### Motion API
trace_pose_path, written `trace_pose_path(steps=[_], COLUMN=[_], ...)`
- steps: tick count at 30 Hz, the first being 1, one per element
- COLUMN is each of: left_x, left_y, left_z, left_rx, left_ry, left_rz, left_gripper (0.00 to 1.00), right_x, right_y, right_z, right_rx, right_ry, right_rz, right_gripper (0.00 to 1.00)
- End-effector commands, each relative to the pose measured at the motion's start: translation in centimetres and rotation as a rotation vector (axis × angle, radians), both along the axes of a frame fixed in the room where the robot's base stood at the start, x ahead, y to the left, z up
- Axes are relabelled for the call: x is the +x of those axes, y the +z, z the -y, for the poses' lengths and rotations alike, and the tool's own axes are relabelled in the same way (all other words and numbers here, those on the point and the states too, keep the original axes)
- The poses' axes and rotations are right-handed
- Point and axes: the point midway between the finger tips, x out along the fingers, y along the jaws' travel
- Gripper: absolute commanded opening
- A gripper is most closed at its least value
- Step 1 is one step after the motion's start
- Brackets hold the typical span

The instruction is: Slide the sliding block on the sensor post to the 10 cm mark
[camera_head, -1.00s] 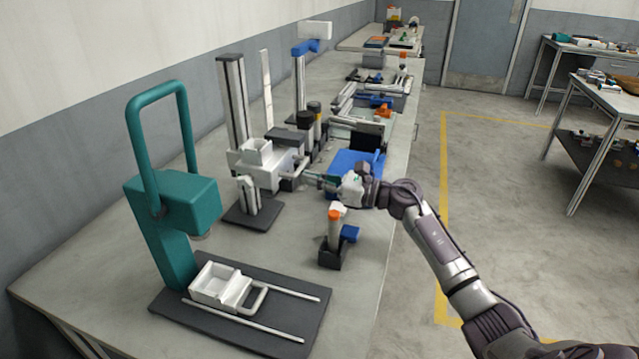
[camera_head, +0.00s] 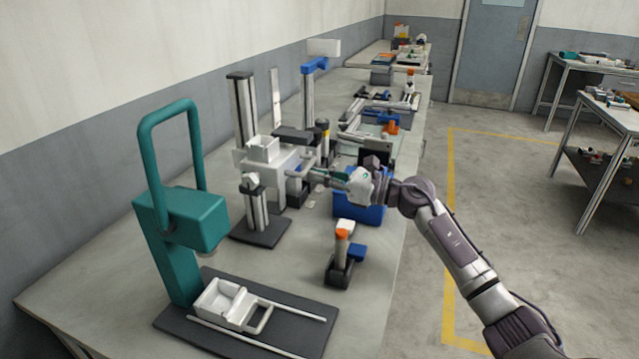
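The sensor post (camera_head: 241,112) is a tall dark and grey upright on a dark base on the bench, left of centre. The white sliding block (camera_head: 272,162) sits around the post, well above its base. A pale scale strip (camera_head: 277,98) stands upright behind it; its marks are too small to read. My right gripper (camera_head: 308,175) reaches in from the right, its fingers closed at the block's right side, where they seem to hold a small projecting part. The fingertips are small and partly merge with the block. My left gripper is not in view.
A teal press-like stand (camera_head: 180,218) with a white tray (camera_head: 228,303) is at front left. A small orange-and-blue device (camera_head: 343,258) stands below my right wrist. A blue bin (camera_head: 360,208) sits behind the wrist. Bare bench lies between the stand and the small device.

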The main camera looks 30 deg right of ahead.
Motion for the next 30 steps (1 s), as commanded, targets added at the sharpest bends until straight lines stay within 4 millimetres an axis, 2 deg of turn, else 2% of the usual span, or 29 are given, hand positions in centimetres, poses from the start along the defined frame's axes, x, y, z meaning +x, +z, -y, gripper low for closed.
trace_pose_path(steps=[1, 8, 21, 30], left_x=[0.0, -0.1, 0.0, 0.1], left_y=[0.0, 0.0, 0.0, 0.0], left_z=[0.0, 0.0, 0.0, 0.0], left_rx=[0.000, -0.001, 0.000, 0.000], left_ry=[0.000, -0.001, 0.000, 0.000], left_rz=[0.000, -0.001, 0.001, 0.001], left_gripper=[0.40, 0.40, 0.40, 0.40], right_x=[0.0, -0.7, -7.2, -8.8], right_y=[0.7, 0.4, -0.7, -0.7], right_z=[0.1, 0.8, 6.5, 8.0], right_rx=[0.005, 0.003, 0.000, 0.001], right_ry=[-0.002, -0.003, 0.000, 0.001], right_rz=[0.012, 0.008, -0.003, 0.000], right_gripper=[0.00, 0.00, 0.00, 0.00])
